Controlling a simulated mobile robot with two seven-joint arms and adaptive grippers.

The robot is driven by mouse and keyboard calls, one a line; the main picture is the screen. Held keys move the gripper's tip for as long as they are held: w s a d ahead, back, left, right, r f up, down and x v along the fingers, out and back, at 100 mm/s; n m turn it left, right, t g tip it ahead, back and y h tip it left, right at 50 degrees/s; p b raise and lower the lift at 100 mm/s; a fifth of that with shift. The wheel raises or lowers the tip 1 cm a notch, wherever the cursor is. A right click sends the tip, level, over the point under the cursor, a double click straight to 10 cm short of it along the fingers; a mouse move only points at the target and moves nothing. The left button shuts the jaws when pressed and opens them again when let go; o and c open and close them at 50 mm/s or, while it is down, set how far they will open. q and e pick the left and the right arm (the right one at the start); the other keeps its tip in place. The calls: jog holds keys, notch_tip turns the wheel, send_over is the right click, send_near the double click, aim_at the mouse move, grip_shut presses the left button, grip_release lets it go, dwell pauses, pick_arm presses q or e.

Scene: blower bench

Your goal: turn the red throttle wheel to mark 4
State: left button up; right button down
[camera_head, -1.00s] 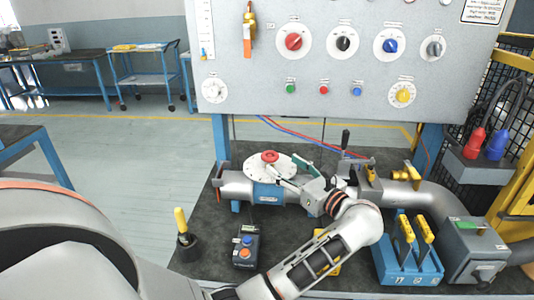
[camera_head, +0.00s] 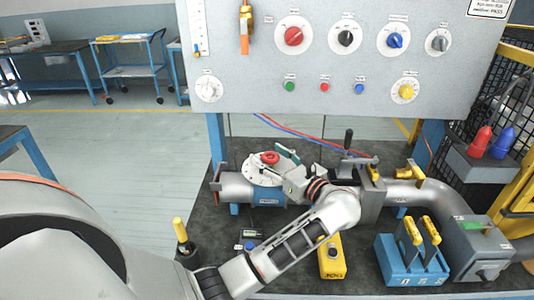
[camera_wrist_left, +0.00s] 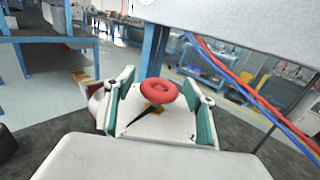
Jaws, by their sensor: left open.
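The red throttle wheel (camera_head: 269,157) sits over a round white dial plate (camera_head: 254,171) on top of the grey pipe, left of the bench's middle. My left gripper (camera_head: 279,164) is open at the wheel's right side. In the left wrist view the wheel (camera_wrist_left: 158,90) shows between the two spread teal-padded fingers, with visible gaps on both sides. A dark pointer (camera_wrist_left: 138,117) shows below the wheel there. The dial's numbers are too small to read, and the gripper hides part of the plate. My right gripper is not in view.
A grey panel (camera_head: 330,62) with knobs and buttons stands behind the pipe. A black upright lever (camera_head: 348,140) is right of the gripper. A yellow box (camera_head: 331,258), a blue block with yellow handles (camera_head: 392,271) and a yellow-handled tool (camera_head: 180,230) stand in front.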

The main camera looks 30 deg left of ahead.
pick_arm(q)
jog(key=shift+d, duration=0.1)
jog(key=c, duration=1.1)
